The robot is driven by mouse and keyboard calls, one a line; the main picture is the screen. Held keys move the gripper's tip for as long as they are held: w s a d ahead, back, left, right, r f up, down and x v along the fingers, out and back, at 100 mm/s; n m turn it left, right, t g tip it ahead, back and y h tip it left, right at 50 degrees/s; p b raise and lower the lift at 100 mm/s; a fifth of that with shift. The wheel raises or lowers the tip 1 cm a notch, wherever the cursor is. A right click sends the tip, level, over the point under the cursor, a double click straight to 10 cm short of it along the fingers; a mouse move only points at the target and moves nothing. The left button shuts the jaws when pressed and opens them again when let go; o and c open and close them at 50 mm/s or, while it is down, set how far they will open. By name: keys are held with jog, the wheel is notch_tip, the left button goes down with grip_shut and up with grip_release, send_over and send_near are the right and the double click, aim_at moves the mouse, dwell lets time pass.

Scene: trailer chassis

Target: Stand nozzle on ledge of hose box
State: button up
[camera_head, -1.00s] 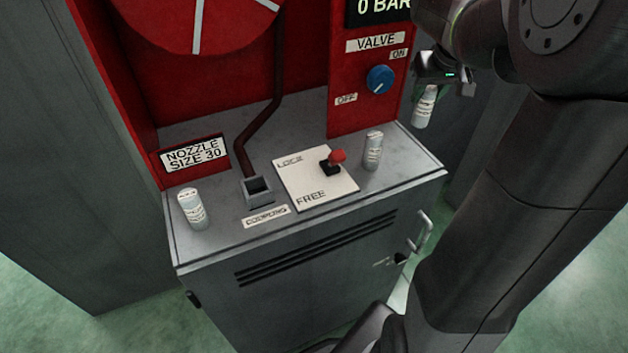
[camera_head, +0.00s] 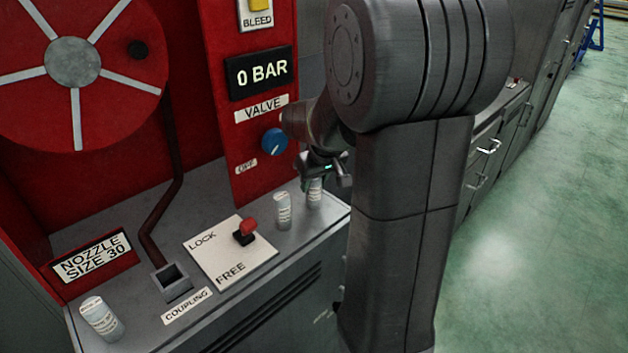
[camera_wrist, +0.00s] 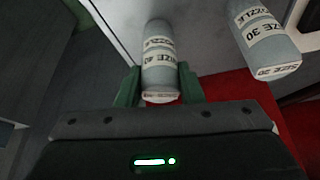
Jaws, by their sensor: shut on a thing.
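My gripper (camera_wrist: 158,85) is shut on a pale grey cylindrical nozzle (camera_wrist: 159,55), labelled SIZE 30 in the wrist view. In the head view this nozzle (camera_head: 314,193) is upright at the right end of the grey ledge (camera_head: 225,290) of the hose box; whether its base touches the ledge I cannot tell. A second nozzle (camera_head: 282,211) stands on the ledge just left of it, and it also shows in the wrist view (camera_wrist: 265,40), apart from my fingers. A third nozzle (camera_head: 102,318) stands at the ledge's left end.
A white LOCK/FREE plate (camera_head: 215,262) with a red-topped lever (camera_head: 248,229) is on the ledge, beside a square coupling socket (camera_head: 172,281). A red panel with a blue valve knob (camera_head: 274,141) rises behind. Grey cabinets (camera_head: 497,130) and open green floor lie to the right.

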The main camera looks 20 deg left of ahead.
jog(key=shift+f, duration=0.2)
jog(key=o, duration=1.1)
jog(key=shift+r, duration=0.1)
jog(key=shift+d+r, duration=0.1)
jog(key=shift+r, duration=0.5)
jog(key=v, duration=1.1)
jog(key=shift+s, duration=0.2)
jog(key=shift+f, duration=0.15)
